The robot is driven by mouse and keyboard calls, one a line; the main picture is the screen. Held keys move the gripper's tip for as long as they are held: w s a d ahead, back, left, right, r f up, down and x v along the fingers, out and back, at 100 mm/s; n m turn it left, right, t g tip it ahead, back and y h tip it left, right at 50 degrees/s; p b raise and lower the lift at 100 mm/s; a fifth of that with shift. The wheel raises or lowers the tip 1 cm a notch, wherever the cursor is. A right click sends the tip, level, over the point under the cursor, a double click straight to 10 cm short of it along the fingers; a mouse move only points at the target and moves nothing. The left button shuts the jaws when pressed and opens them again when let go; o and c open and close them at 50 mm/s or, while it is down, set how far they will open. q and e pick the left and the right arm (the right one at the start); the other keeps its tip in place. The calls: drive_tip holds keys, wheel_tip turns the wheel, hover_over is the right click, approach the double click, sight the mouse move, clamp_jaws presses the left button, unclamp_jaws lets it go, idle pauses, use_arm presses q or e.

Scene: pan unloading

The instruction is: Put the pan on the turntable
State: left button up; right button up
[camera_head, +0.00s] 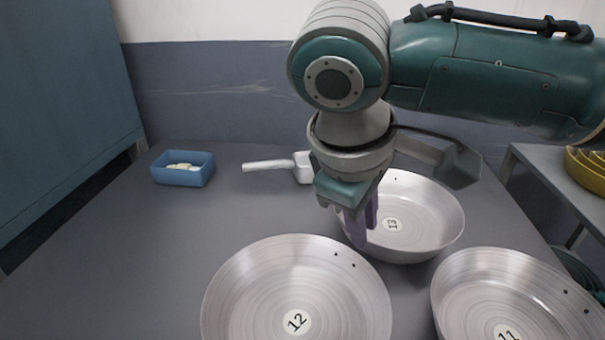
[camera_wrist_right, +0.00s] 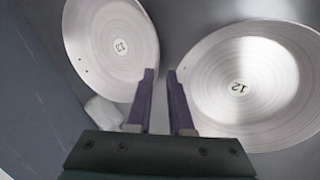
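Three round metal pans with number labels show in the head view: pan 12 (camera_head: 250,290) at the front middle, pan 13 (camera_head: 430,215) behind it to the right, and pan 11 (camera_head: 470,290) at the front right. My right gripper (camera_head: 362,228) points down over the left rim of pan 13, partly hiding it. In the right wrist view, the right gripper (camera_wrist_right: 160,74) has its two purple fingers apart with nothing between them, over the gap between pan 13 (camera_wrist_right: 95,45) and pan 12 (camera_wrist_right: 270,70). My left gripper is out of view. I cannot make out a turntable.
A white scoop (camera_head: 270,166) lies behind the pans, partly hidden by my right arm. A blue bin (camera_head: 183,178) with pale pieces stands at the back left of the grey table (camera_head: 130,260). The table's left part is clear. Yellow dishes (camera_head: 590,170) sit on a side table at right.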

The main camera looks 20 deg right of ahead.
sight(369, 241)
drive_tip(key=x, duration=0.6)
drive_tip(key=shift+d+b, duration=0.25)
drive_tip(key=shift+b, duration=0.15)
drive_tip(key=shift+r, duration=0.1)
clamp_jaws()
idle(0.8)
